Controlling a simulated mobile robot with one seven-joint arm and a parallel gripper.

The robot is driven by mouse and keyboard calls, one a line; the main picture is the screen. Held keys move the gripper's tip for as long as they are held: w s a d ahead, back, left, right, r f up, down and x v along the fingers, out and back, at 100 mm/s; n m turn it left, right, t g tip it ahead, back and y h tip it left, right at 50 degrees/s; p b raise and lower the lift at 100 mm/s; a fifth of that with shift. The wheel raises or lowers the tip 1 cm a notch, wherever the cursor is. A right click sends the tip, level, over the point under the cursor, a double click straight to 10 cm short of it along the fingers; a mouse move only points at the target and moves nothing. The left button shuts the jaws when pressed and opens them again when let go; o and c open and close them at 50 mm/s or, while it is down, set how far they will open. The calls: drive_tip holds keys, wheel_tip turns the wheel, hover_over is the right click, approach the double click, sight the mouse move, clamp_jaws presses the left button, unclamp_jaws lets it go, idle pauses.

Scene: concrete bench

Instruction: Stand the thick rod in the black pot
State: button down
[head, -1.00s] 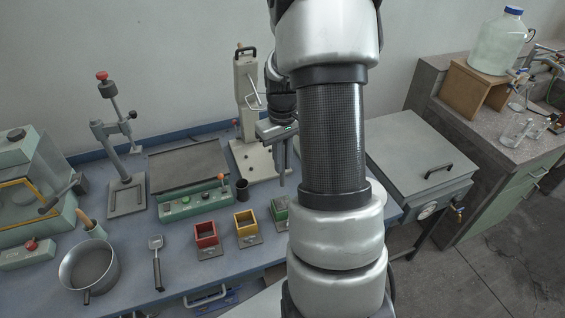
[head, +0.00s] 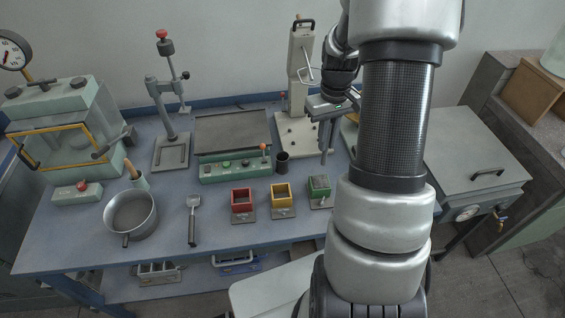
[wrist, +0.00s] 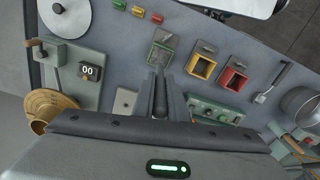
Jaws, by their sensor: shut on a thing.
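The black pot (head: 282,163) is a small dark cup on the blue bench, just right of the green control box, in the head view. I cannot make it out in the wrist view. My gripper (head: 326,138) is above the bench, right of the pot and apart from it. In the wrist view my gripper (wrist: 161,80) is shut on the thick rod (wrist: 160,102), a dark grey bar between the two fingers. In the head view the rod hangs roughly upright, hard to tell from the fingers.
Red (head: 243,202), yellow (head: 281,196) and green (head: 319,188) moulds stand in front of the pot. The green control box (head: 232,167) is left of it. A tall white stand (head: 300,75) rises behind. A saucepan (head: 131,215) and a scoop (head: 193,215) lie further left.

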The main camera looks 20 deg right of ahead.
drive_tip(key=w+a+r, duration=0.1)
drive_tip(key=w+a, duration=0.7)
drive_tip(key=w, duration=0.5)
wheel_tip(320, 180, down, 12)
drive_tip(key=b, duration=0.7)
drive_tip(key=shift+w, duration=0.2)
drive_tip(key=shift+r, duration=0.1)
drive_tip(key=c, duration=1.7)
unclamp_jaws()
drive_tip(key=shift+r, duration=0.1)
wheel_tip(320, 180, up, 17)
drive_tip(key=shift+r, duration=0.15)
